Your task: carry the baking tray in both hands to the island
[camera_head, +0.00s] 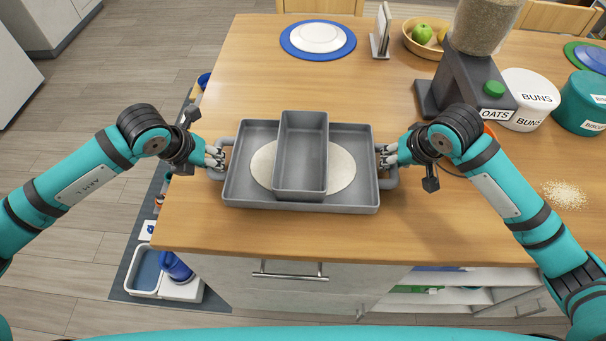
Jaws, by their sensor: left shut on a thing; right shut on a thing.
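The grey baking tray (355,185) is a wide rectangle with a loop handle at each short end. It is over the wooden top of the island (400,235), near its front left edge; I cannot tell whether it rests on the wood. In it lies a pale round sheet (343,168), and a smaller grey loaf tin (303,160) stands on that. My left gripper (218,158) is shut on the left handle. My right gripper (386,158) is shut on the right handle. The fingers partly hide both handles.
An oats dispenser (462,85), a buns tin (532,98) and a biscuits tin (582,105) stand on the right. A plate on a blue mat (318,38), a stand (381,32) and a fruit bowl (425,38) are at the back. Crumbs (566,194) lie at the right.

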